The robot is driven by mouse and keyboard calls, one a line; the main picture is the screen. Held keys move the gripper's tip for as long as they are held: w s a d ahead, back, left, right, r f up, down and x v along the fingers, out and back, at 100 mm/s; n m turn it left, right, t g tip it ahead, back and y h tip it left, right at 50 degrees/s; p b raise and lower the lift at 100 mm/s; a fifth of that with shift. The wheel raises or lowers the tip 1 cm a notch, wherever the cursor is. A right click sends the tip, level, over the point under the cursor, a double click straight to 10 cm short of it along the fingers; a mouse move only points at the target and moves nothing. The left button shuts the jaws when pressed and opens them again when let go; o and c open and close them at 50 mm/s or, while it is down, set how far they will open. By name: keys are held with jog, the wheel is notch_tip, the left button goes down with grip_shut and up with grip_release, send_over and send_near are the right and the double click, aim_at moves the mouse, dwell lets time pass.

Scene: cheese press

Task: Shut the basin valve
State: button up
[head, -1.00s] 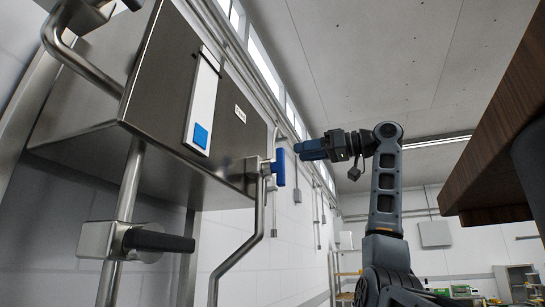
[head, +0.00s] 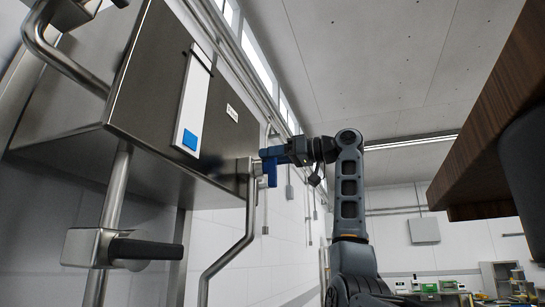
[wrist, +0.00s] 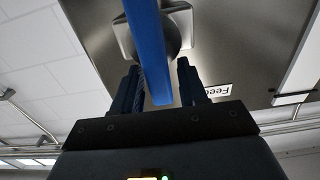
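The basin valve's blue handle (head: 271,176) hangs upright on a steel fitting at the right end of the steel basin (head: 150,80), above a bent steel pipe (head: 231,255). My gripper (head: 264,153) is at the upper part of this handle, reaching in from the right. In the wrist view the blue handle (wrist: 150,50) passes between the two fingers of my gripper (wrist: 158,85). The fingers are apart, with a visible gap on the right side of the handle. The left finger lies close to the handle; I cannot tell whether it touches.
A lower valve with a black handle (head: 145,249) sits on a steel pipe at the left. A white panel with a blue square (head: 190,140) is on the basin front. A wooden tabletop edge (head: 490,130) juts in at the right. Pipes run along the white wall.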

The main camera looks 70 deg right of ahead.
aim_at(276, 171)
grip_shut()
dwell(0.3)
jog(key=m, duration=0.1)
jog(key=m+p, duration=0.1)
jog(key=shift+w+d+m, duration=0.1)
jog(key=shift+d+m, duration=0.3)
jog(key=m, duration=0.2)
jog(key=d+m, duration=0.1)
jog(key=shift+f+m+p, duration=0.25)
jog(key=shift+m+p, duration=0.05)
jog(key=shift+p, duration=0.1)
jog(key=m, duration=0.3)
jog(key=d+f+m, duration=0.1)
jog(key=m, duration=0.3)
jog(key=f+m, duration=0.1)
jog(key=m, duration=0.1)
jog(key=f+m, duration=0.1)
jog(key=m, duration=0.1)
jog(key=shift+d+p, duration=0.25)
jog(key=shift+p, duration=0.05)
jog(key=shift+m, duration=0.4)
jog(key=shift+o, duration=0.8)
grip_release()
